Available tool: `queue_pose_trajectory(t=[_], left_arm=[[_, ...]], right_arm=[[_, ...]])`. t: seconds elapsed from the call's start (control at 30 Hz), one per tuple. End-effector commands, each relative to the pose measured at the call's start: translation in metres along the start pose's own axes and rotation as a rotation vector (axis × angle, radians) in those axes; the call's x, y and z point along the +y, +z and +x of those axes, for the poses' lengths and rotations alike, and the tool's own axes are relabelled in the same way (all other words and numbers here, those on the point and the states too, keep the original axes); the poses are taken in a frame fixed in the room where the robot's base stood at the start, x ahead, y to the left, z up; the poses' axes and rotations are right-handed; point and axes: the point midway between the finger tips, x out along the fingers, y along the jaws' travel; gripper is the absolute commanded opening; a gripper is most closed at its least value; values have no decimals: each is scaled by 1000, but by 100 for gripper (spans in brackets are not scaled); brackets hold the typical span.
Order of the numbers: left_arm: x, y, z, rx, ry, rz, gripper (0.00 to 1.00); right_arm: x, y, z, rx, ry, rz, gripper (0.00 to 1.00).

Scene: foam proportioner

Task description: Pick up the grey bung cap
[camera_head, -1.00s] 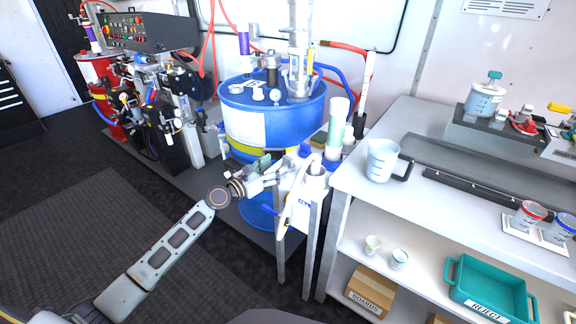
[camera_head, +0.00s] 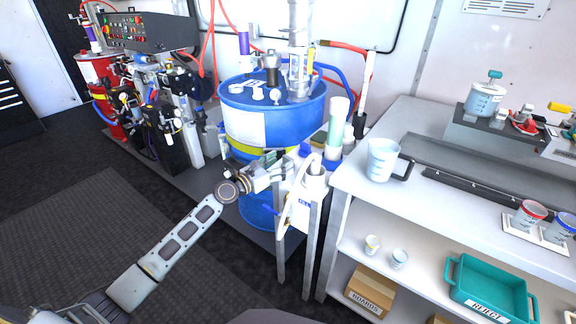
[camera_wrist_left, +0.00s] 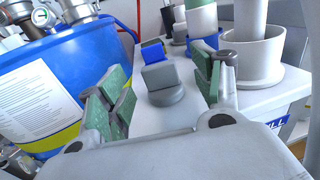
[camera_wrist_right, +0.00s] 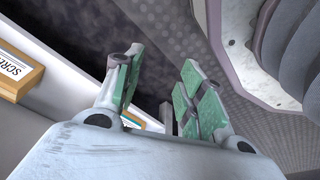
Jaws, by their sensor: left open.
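The grey bung cap (camera_wrist_left: 164,84) stands on a white stand top (camera_wrist_left: 150,120) in the left wrist view. It has a round base and a flat raised grip. My left gripper (camera_wrist_left: 158,72) is open, with one green-padded finger on each side of the cap; I cannot tell how far below the fingertips it lies. In the head view my left gripper (camera_head: 278,168) is over the small stand beside the blue drum, and the grey cap cannot be made out there. My right gripper (camera_wrist_right: 163,65) is open and empty in the right wrist view.
A blue cap (camera_wrist_left: 152,50) stands just behind the grey one. Tubes in round holders (camera_wrist_left: 248,60) rise close by on the right. The blue drum (camera_head: 300,130) is behind the arm. A workbench (camera_head: 345,180) with a jug (camera_head: 382,160) stands to the right.

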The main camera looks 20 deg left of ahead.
Motion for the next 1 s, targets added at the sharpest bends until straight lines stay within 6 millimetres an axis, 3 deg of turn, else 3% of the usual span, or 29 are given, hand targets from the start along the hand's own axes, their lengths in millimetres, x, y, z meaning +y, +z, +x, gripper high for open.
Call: queue_pose_trajectory(t=[0.33,0.6,1.0], left_arm=[[3,2,24,-2,1,0,66],[3,2,40,-2,1,1,66],[3,2,43,-1,0,0,66]], right_arm=[[-2,-12,-11,4,-4,-2,40],[-6,-8,-17,-9,-9,-2,40],[-8,-12,-19,-5,-12,-1,40]])
